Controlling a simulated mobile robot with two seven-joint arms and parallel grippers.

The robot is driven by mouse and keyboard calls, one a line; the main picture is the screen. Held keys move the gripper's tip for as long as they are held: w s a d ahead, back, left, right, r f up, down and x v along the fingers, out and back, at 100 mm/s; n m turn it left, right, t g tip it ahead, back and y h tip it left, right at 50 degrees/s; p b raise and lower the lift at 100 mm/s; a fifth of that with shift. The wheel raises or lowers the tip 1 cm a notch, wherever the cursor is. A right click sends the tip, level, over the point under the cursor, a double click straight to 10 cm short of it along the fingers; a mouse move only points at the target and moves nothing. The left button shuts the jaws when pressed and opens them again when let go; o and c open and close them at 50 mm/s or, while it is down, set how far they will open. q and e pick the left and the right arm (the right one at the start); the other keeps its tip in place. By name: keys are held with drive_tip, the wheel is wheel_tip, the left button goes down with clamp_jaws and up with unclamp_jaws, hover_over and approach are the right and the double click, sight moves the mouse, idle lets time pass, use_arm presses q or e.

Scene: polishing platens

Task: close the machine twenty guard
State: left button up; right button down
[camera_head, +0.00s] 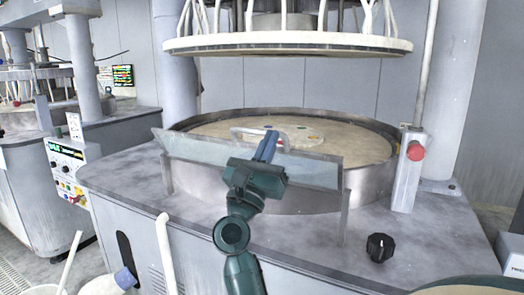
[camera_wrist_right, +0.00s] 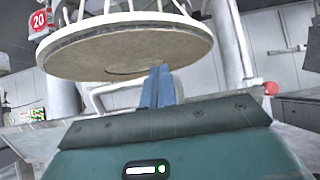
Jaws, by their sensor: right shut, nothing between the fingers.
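The machine twenty guard (camera_head: 205,151) is a clear, pale panel along the front rim of the round platen basin, tilted and held on thin metal posts. A light grey bar handle (camera_head: 236,130) shows just behind the panel's top edge; it also shows in the right wrist view (camera_wrist_right: 97,98). My right gripper (camera_head: 269,143) is over the middle of the panel, with its blue fingers shut and empty, pointing at the handle. In the wrist view the fingers (camera_wrist_right: 158,75) overlap the handle; I cannot tell whether they touch it. My left gripper is not in view.
The round upper plate (camera_head: 290,44) hangs above the basin (camera_head: 300,201). A post with a red button (camera_head: 408,170) stands at the right, and a black knob (camera_head: 379,247) sits on the front deck. A red sign reading 20 (camera_wrist_right: 39,20) is at upper left in the wrist view.

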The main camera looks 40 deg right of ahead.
drive_tip(key=shift+w+d+f+x, duration=0.15)
drive_tip(key=shift+f+x, duration=0.1)
drive_tip(key=shift+x, duration=1)
drive_tip(key=shift+d+f+x, duration=0.2)
drive_tip(key=shift+x, duration=1)
drive_tip(key=shift+w+d+f+x, duration=0.15)
drive_tip(key=shift+f+x, duration=0.1)
drive_tip(key=shift+x, duration=1)
